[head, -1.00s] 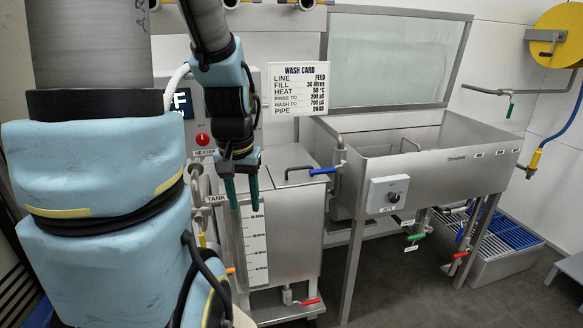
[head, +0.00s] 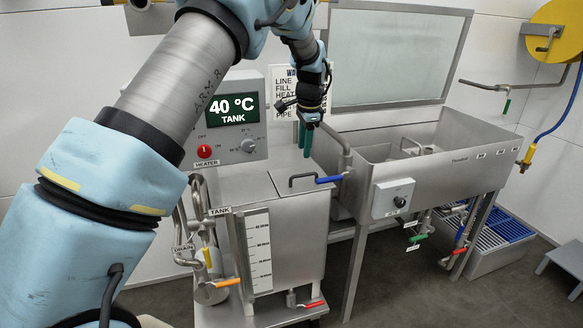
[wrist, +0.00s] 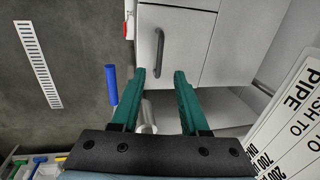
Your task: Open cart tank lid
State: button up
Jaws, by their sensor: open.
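The cart tank (head: 285,240) is a steel box with a level scale on its front, below the heater panel. Its lid (head: 285,183) lies flat and closed on top, with a dark bar handle (head: 302,178) standing up from it. In the wrist view the lid (wrist: 195,40) and its handle (wrist: 157,55) show beyond the fingers. My gripper (head: 306,150) is open and empty, fingers pointing down, above and behind the lid's right part in the head view. In the wrist view my gripper (wrist: 160,75) has its green fingers spread apart, with the handle beyond the gap between them.
A blue-handled valve (head: 329,179) on a pipe sits close to the lid's right edge. The steel wash basin (head: 440,165) stands to the right. The heater panel (head: 230,115) reads 40 °C, and the wash card (head: 284,85) is partly hidden by my arm.

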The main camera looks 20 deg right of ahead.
aim_at(301, 176)
jog(key=f, duration=0.3)
jog(key=w+f+p, duration=0.1)
jog(key=f, duration=0.2)
jog(key=w+f+p, duration=0.1)
jog(key=f, duration=0.2)
jog(key=shift+d+f, duration=0.1)
jog(key=shift+f, duration=0.1)
grip_shut()
dwell(1.1)
